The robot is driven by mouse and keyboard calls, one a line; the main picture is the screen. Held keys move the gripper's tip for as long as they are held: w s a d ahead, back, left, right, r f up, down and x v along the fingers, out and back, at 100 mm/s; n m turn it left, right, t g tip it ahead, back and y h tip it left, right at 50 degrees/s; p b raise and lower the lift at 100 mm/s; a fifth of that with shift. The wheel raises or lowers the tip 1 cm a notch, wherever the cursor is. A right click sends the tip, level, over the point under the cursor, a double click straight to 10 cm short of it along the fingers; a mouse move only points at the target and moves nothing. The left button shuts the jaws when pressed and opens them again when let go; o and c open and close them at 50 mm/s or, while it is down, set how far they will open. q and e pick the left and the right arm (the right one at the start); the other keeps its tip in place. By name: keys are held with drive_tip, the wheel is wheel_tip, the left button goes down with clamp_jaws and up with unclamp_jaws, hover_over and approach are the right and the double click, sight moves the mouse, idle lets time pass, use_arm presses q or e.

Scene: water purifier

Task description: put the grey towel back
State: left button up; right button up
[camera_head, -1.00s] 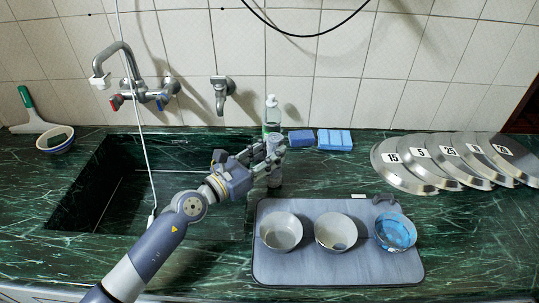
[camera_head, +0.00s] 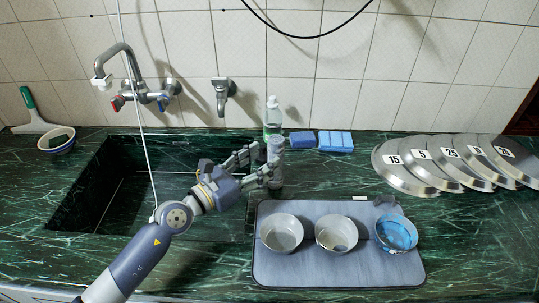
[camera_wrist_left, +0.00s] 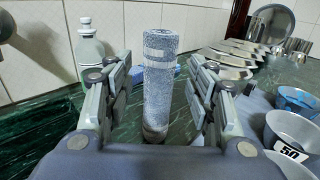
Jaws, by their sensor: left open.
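The grey towel (camera_head: 276,150) is rolled up and stands upright on the green counter, just right of the sink. It also shows in the left wrist view (camera_wrist_left: 159,85), straight ahead between the fingers, with a pale band near its top. My left gripper (camera_head: 264,163) is open, with its fingers on either side of the towel. In the wrist view gaps show between the towel and both fingers (camera_wrist_left: 160,105). The towel's lower part is partly hidden by a finger in the head view. My right gripper is not in view.
A soap bottle (camera_head: 272,118) and blue sponges (camera_head: 335,141) stand close behind the towel. A grey mat (camera_head: 300,274) with three bowls lies to the front right. Several numbered lids (camera_head: 405,178) overlap at the right. The sink (camera_head: 125,200) is open at the left.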

use_arm(q)
drive_tip(key=b+v, duration=0.1)
drive_tip(key=v, duration=0.7)
drive_tip(key=shift+b, duration=0.3)
drive_tip(key=shift+s+a, duration=0.1)
